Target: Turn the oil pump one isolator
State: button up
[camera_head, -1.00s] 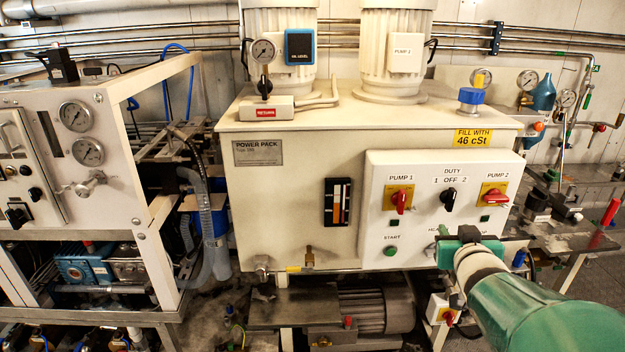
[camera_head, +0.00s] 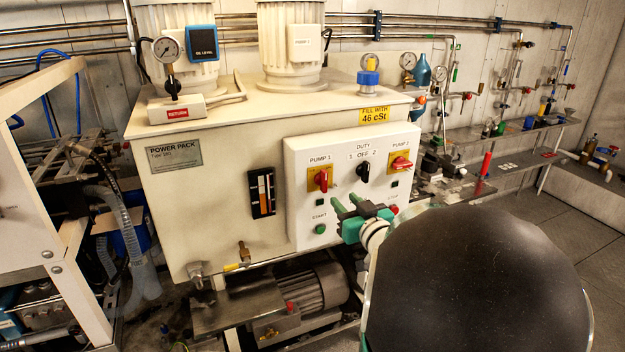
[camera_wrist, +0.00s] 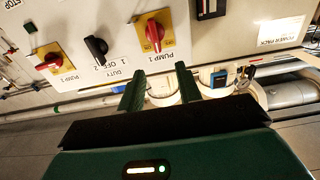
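The pump 1 isolator (camera_head: 321,179) is a red handle on a yellow plate, at the left of the white control panel (camera_head: 337,228). Its handle stands upright. In the wrist view, which shows the panel upside down, the pump 1 isolator (camera_wrist: 154,32) lies beyond the fingertips. My gripper (camera_head: 345,201) is green, in front of the panel, to the right of and lower than the isolator in the head view. In the wrist view my gripper (camera_wrist: 158,78) has its two fingers apart with nothing between them. It does not touch the isolator in the wrist view.
The black duty switch (camera_head: 363,172) and the red pump 2 isolator (camera_head: 401,163), its handle lying nearly flat, sit to the right. A green start button (camera_head: 320,229) is below. A gauge (camera_head: 166,48) stands on the tank top. Floor (camera_head: 545,225) is clear at right.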

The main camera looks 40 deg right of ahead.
aim_at(326, 178)
jog(key=x, duration=1.2)
jog(key=shift+d+f, duration=0.1)
jog(key=shift+d, duration=0.25)
grip_shut()
